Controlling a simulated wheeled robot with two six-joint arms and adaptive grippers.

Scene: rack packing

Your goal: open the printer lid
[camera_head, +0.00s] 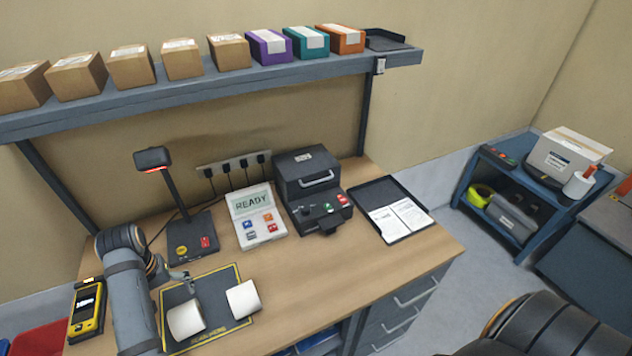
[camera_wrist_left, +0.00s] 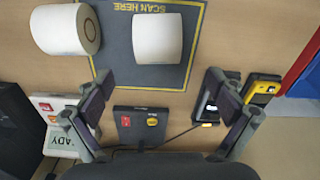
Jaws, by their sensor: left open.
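The dark printer (camera_head: 318,205) stands at the back middle of the bench, with buttons on its front. Its lid (camera_head: 308,170), with a pale bar handle (camera_head: 317,179), looks closed. In the wrist view only a dark part at the left edge may belong to it, and I cannot tell. My left gripper (camera_head: 182,280) is over the scan mat, left of the printer and well apart from it. In the wrist view the left gripper (camera_wrist_left: 160,85) has its fingers wide apart with nothing held between them. My right gripper is not in view.
A scanner stand (camera_head: 192,238) and the READY display unit (camera_head: 256,215) stand between my left gripper and the printer. A black tray (camera_head: 420,222) with papers lies right of the printer. A shelf (camera_head: 215,87) with boxes hangs above.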

